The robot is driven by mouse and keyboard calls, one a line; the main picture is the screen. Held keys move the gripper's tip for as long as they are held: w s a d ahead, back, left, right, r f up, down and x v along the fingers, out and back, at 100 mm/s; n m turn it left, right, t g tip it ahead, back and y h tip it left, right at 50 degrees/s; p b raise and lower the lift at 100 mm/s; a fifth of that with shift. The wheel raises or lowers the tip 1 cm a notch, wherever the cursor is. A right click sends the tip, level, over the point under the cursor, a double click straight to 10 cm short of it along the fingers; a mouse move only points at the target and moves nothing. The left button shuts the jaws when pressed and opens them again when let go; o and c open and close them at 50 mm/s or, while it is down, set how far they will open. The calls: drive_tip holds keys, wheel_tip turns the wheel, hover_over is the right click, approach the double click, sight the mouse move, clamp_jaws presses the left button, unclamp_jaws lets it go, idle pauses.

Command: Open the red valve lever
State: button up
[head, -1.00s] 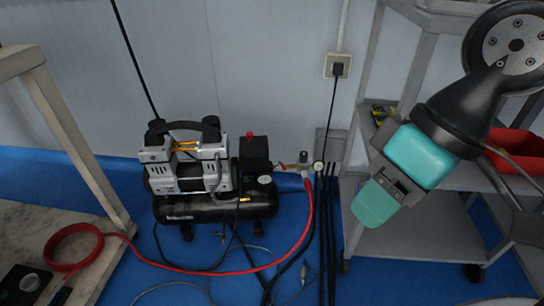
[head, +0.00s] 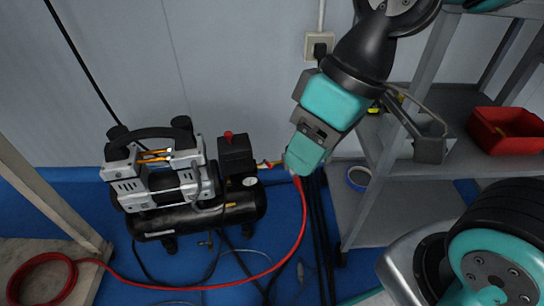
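The red valve lever (head: 266,164) is a small red piece on the brass fitting at the right side of the air compressor (head: 190,205). My gripper (head: 299,164), teal and dark grey, points down just to the right of the lever in the picture. It covers the regulator and gauge at the end of the fitting. I cannot tell whether it touches the lever or is only in front of it. The gap between its fingers is not visible from this angle. A red hose (head: 303,215) runs down from behind the gripper tip.
A red knob (head: 228,136) tops the black box on the compressor. A grey shelf rack (head: 385,185) stands close on the right, with a red bin (head: 505,131) on it. Black cables (head: 318,235) run along the blue floor. A wall socket (head: 319,46) is behind my arm.

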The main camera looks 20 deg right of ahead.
drive_tip(key=w+d+f+m+t+h+b, duration=0.1)
drive_tip(key=w+d+f+m+t+b, duration=0.2)
drive_tip(key=w+f, duration=0.9)
drive_tip(key=m+t+h+b, duration=0.1)
drive_tip(key=m+h+b, duration=0.1)
drive_tip(key=b, duration=0.2)
approach(271, 166)
drive_tip(key=b+x, duration=0.8)
drive_tip(key=shift+a+f+b, duration=0.1)
drive_tip(key=shift+f+b, duration=0.1)
drive_tip(key=shift+b, duration=0.15)
drive_tip(key=shift+w, duration=0.1)
clamp_jaws()
